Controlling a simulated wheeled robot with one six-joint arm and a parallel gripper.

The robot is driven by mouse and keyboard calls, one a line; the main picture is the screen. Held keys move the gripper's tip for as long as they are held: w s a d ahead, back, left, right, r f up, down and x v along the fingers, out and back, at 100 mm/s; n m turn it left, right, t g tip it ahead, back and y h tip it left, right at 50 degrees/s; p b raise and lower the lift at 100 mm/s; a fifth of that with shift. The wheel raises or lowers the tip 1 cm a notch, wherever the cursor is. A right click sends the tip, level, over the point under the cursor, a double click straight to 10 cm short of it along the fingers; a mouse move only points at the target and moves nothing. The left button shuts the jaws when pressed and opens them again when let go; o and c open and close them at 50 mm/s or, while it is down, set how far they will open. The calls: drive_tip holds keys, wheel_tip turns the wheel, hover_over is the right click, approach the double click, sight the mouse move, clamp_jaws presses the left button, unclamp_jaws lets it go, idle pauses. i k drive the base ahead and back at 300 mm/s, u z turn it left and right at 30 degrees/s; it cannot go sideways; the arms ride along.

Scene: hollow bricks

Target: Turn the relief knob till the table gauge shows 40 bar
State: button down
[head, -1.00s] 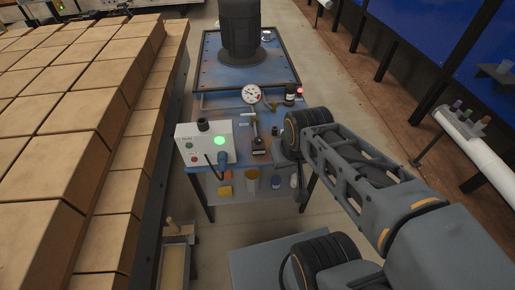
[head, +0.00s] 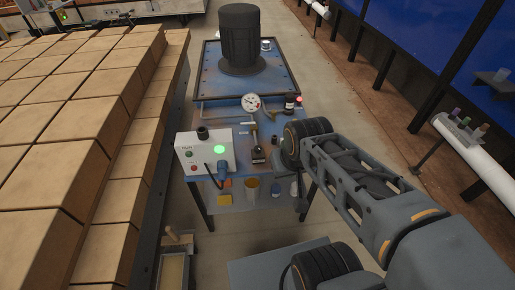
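The table gauge (head: 251,102) is a round white dial with a small red mark, standing at the middle of the blue table (head: 225,121). Its needle is too small to read. A dark cylinder with a pale band (head: 290,102) stands to its right, and a small dark fitting (head: 258,156) sits in front of it. I cannot tell which part is the relief knob. My arm reaches in from the right, its wrist over the table's right front edge. My gripper cannot be made out clearly near the wrist, so whether it is open or shut does not show.
A white control box (head: 205,152) with a lit green lamp, black knob and blue plug stands at the table's left. A large dark motor (head: 240,40) stands behind. Stacked bricks (head: 85,110) fill the left side.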

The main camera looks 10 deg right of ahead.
sight(258, 149)
drive_tip(key=u, duration=0.5)
drive_tip(key=k, duration=1.15)
drive_tip(key=z, duration=0.5)
drive_tip(key=i, duration=1.7)
drive_tip(key=u, duration=0.75)
